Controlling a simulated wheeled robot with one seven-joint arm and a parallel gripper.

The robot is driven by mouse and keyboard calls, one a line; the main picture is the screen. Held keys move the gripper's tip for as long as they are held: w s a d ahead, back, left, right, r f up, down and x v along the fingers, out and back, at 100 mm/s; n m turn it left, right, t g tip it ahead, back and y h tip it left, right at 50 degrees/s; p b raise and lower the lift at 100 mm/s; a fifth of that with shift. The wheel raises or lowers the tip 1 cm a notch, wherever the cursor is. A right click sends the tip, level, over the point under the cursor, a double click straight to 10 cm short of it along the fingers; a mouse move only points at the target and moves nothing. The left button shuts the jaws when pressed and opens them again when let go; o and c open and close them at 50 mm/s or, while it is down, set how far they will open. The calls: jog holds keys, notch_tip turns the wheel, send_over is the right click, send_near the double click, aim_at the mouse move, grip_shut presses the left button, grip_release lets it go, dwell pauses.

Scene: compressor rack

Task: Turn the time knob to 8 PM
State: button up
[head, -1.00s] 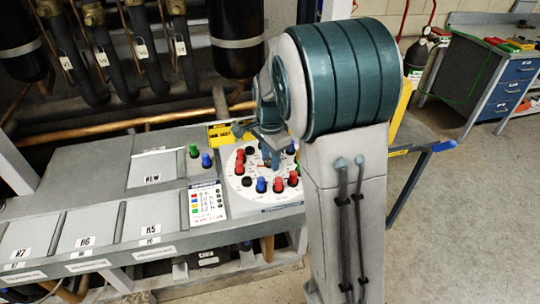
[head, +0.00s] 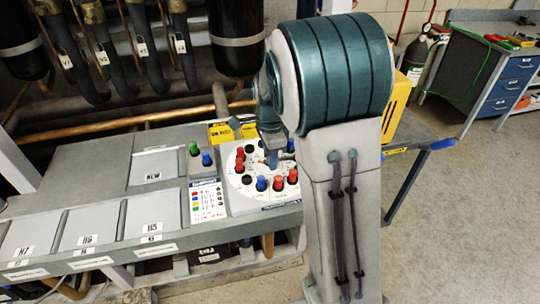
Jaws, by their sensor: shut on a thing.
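The round white time dial (head: 242,192) lies on the rack's sloping panel. Red, blue and black pegs stand around its rim, including a blue peg (head: 261,183) and a red peg (head: 278,182) at the front. My gripper (head: 271,150) points down over the middle of the dial and is shut on the time knob there. My own arm and gripper hide most of the knob and the dial's right side. I cannot read which hour the knob points to.
A card with coloured markings (head: 207,203) lies left of the dial, below a green button (head: 194,149) and a blue button (head: 207,159). A yellow box (head: 219,133) stands behind. Pipes and black cylinders rise at the back. Open floor lies right.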

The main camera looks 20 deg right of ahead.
jog(key=shift+w+r, duration=0.1)
jog(key=o, duration=1)
jog(key=shift+c, duration=0.2)
notch_tip(320, 180, up, 14)
jog(key=shift+b, duration=0.3)
jog(key=s+f+n+t, duration=0.1)
jog(key=s+f+n, duration=0.2)
jog(key=s+n, duration=0.5)
jog(key=s+f+n+t, duration=0.2)
jog(key=s+f+n, duration=0.1)
jog(key=s+n, duration=0.6)
jog(key=s, duration=0.4)
jog(key=shift+s+a+f+n, duration=0.2)
jog(key=shift+s+n, duration=0.05)
jog(key=shift+n, duration=0.05)
